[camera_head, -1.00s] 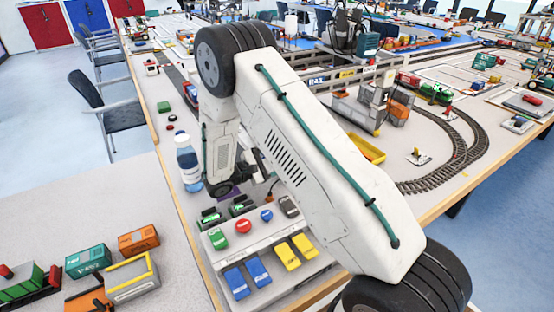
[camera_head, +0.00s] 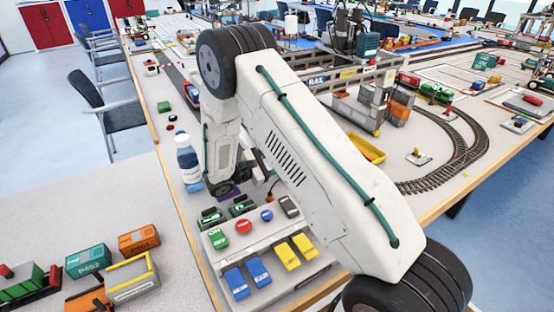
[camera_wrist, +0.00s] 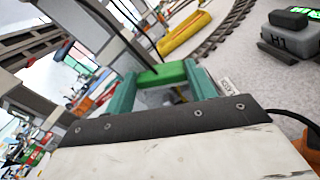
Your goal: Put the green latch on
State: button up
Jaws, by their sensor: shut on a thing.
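In the wrist view, my gripper (camera_wrist: 160,84) has teal fingers, shut on a bright green piece (camera_wrist: 162,73) that spans between their tips. I cannot tell for sure whether this piece is the green latch. In the head view, my wrist hangs down just beyond the control panel (camera_head: 262,239), beside a purple patch; the fingertips and the held piece are hidden behind my arm. A green key (camera_head: 218,239) lettered ON sits at the panel's left, next to a red round button (camera_head: 243,227). The gripper is apart from that key.
A white-capped bottle (camera_head: 188,163) stands close left of my wrist. Small dark units with green displays (camera_head: 210,216) lie between my wrist and the panel; one marked H1 (camera_wrist: 290,35) shows in the wrist view. A yellow tray (camera_head: 366,149) and curved track (camera_head: 440,180) lie to the right.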

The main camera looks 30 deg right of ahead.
jog(key=n, duration=0.2)
jog(key=w+f+n, duration=0.1)
jog(key=n, duration=0.2)
jog(key=shift+f, duration=0.2)
jog(key=shift+n, duration=0.3)
jog(key=o, duration=0.7)
jog(key=shift+o, duration=0.2)
jog(key=a, duration=0.8)
jog(key=shift+d, duration=0.1)
